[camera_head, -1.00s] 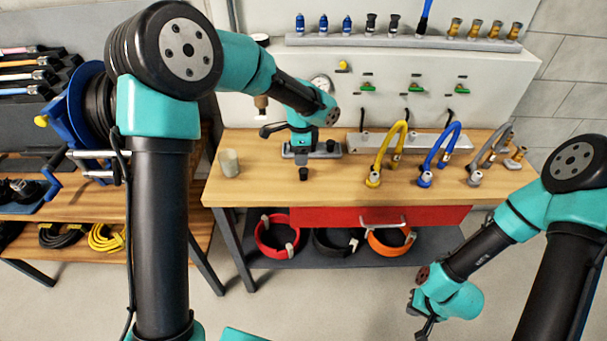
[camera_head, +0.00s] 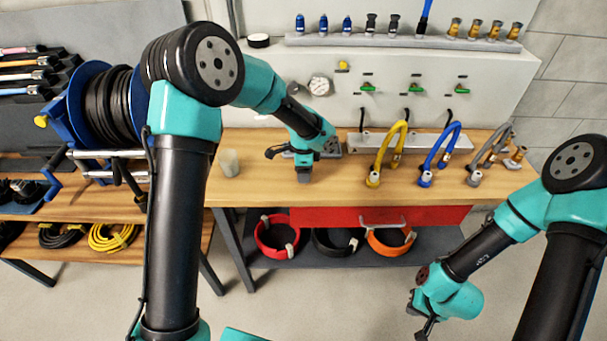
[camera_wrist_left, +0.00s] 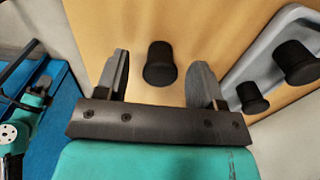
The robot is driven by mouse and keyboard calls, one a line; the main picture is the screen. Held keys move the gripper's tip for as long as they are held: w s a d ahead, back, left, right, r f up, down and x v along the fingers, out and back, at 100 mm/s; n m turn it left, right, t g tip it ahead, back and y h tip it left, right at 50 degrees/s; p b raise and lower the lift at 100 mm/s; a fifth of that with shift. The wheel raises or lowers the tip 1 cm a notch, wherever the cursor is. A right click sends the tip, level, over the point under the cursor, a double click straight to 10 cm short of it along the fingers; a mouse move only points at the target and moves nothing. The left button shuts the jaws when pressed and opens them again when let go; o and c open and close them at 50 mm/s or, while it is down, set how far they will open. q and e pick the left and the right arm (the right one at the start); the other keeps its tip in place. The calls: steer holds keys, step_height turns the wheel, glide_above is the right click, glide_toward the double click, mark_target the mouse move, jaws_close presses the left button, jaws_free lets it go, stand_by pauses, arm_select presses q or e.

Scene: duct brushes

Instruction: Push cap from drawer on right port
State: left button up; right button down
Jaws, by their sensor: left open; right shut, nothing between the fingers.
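My left gripper (camera_head: 303,174) is low over the wooden bench, left of the hoses. In the left wrist view its jaws (camera_wrist_left: 168,85) are open and empty. A black cap (camera_wrist_left: 160,63) stands on the bench between and just beyond the fingertips, not gripped. Two more black knob-like pieces, one larger (camera_wrist_left: 300,62) and one smaller (camera_wrist_left: 250,97), are on a grey plate (camera_wrist_left: 262,62) right of the jaws. The red drawer (camera_head: 335,215) under the bench appears shut. I cannot tell which fitting is the right port. My right gripper (camera_head: 427,328) is shut and empty at the lower right, away from the bench.
A pale cup (camera_head: 229,162) stands left of my left gripper. Yellow (camera_head: 379,155), blue (camera_head: 430,160) and grey (camera_head: 490,150) hoses arch from a manifold on the right. A gauge (camera_head: 319,86) and green valves (camera_head: 368,87) are on the panel behind. The bench front is mostly clear.

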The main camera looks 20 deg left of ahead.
arm_select(q)
steer(key=shift+f, duration=0.8)
steer(key=shift+c, duration=0.3)
steer(key=c, duration=0.9)
steer(key=shift+r, duration=0.2)
steer(key=shift+c, duration=0.2)
steer(key=shift+r, duration=0.6)
steer(key=shift+s+r, duration=0.2)
steer(key=shift+r, duration=0.35)
steer(key=shift+s+r, duration=0.15)
steer(key=shift+r, duration=0.35)
steer(key=s+d+r, duration=0.1)
steer(key=s+d, duration=0.3)
steer(key=s, duration=1)
steer(key=shift+s+d+r, duration=0.2)
steer(key=shift+s, duration=0.15)
steer(key=shift+w, duration=0.1)
